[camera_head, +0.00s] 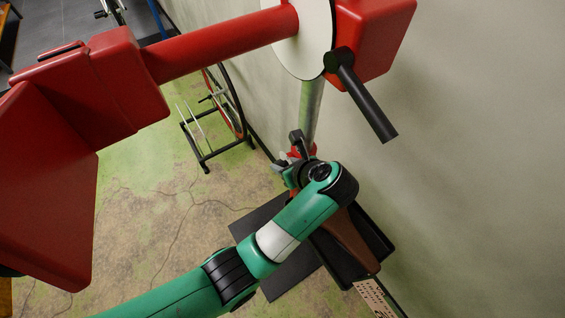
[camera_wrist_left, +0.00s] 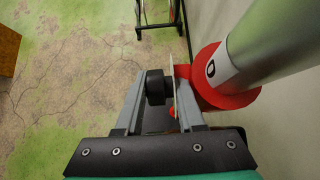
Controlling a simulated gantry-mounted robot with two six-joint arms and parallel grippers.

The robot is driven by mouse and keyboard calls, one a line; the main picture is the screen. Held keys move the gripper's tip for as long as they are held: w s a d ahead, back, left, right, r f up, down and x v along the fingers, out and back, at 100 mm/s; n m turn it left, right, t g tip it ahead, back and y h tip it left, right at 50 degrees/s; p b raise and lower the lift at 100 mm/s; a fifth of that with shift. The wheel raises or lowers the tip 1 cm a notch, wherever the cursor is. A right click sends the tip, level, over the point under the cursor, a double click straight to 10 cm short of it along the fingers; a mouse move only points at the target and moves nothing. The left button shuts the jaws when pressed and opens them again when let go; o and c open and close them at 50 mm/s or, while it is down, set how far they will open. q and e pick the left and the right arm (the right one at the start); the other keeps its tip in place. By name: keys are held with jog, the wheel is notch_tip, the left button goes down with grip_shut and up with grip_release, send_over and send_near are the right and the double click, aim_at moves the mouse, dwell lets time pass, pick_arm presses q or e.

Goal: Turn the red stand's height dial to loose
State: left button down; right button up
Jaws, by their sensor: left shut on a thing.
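The red stand has a silver post (camera_head: 311,112) with a red collar around its lower part. In the left wrist view the collar (camera_wrist_left: 226,96) carries a small black mark on a white spot, and the post rises to the upper right. The black height dial (camera_wrist_left: 155,87) sticks out from the collar's left side, with a thin pale plate beside it. My left gripper (camera_wrist_left: 160,85) is shut on the dial, one finger on each side. In the head view my green left arm reaches the collar from below and largely hides the dial. My right gripper is in neither view.
The stand's red upper arm (camera_head: 220,46) and large red clamp (camera_head: 100,85) span the upper left, with a black lever (camera_head: 366,103) at the top. The wall is close on the right. A black wheel rack (camera_head: 205,150) stands behind. Open floor (camera_head: 150,215) lies left.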

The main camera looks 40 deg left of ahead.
pick_arm(q)
jog(key=h+p, duration=0.1)
jog(key=p, duration=0.2)
jog(key=g+h+p, duration=0.1)
jog(key=h+p, duration=0.1)
jog(key=p, duration=0.1)
jog(key=g+h+p, duration=0.1)
jog(key=p, duration=0.2)
jog(key=shift+a+r+h, duration=0.3)
jog(key=shift+a+r, duration=0.05)
jog(key=shift+r, duration=0.05)
jog(key=shift+f+h, duration=0.2)
jog(key=shift+h, duration=0.1)
jog(key=shift+f, duration=0.2)
jog(key=c, duration=0.8)
grip_release()
jog(key=shift+s, duration=0.1)
jog(key=shift+o, duration=0.5)
jog(key=shift+s+a+f, duration=0.1)
jog(key=shift+s, duration=0.05)
